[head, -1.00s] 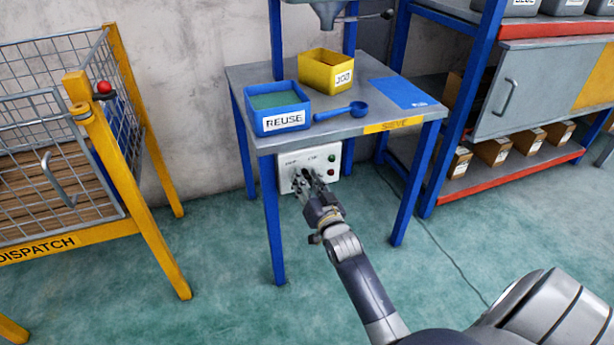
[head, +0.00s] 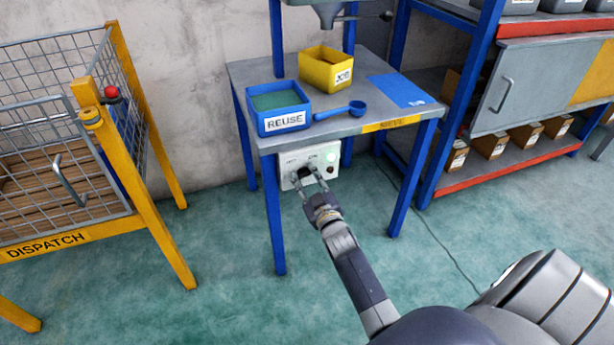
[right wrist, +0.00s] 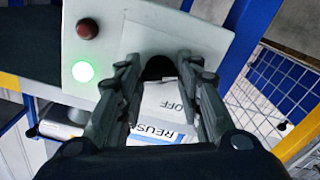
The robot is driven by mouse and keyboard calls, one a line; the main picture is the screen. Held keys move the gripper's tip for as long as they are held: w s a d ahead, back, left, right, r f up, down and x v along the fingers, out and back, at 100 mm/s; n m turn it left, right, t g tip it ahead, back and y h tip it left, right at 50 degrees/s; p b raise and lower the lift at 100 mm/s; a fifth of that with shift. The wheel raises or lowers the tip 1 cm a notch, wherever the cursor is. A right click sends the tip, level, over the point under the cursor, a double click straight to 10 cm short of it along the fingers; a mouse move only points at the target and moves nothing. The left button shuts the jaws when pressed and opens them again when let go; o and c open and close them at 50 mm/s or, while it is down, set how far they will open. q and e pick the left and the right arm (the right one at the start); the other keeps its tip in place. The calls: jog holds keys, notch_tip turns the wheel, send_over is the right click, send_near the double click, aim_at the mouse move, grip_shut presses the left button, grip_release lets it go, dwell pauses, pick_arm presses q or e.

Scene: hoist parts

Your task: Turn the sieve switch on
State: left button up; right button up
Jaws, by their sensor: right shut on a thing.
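The sieve switch box (head: 290,160) is a pale panel under the front of the sieve table (head: 350,128). Its black knob (right wrist: 158,68) sits between my right fingertips in the right wrist view. My right gripper (head: 307,176) is shut on the knob; it also shows in the right wrist view (right wrist: 160,78). The panel's green lamp (right wrist: 83,70) glows brightly, and the red lamp (right wrist: 88,28) looks dark. The word OFF shows beside the knob. The fingers partly hide the knob and its pointer. My left gripper is not in view.
On the table stand a blue REUSE bin (head: 280,121), a yellow bin (head: 327,70) and a blue scoop (head: 341,111). A yellow DISPATCH cage (head: 47,246) is at left. A shelf unit (head: 520,155) is at right. The floor in front is clear.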

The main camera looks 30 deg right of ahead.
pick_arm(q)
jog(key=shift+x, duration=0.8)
pick_arm(e)
jog(key=shift+r+n, duration=0.1)
jog(key=shift+n, duration=0.7)
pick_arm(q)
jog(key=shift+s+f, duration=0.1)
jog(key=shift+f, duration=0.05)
pick_arm(e)
jog(key=o, duration=1.1)
jog(key=shift+c, duration=0.2)
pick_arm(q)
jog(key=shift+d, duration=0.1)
pick_arm(e)
jog(key=shift+s, duration=0.1)
jog(key=v, duration=1.2)
jog(key=shift+a, duration=0.1)
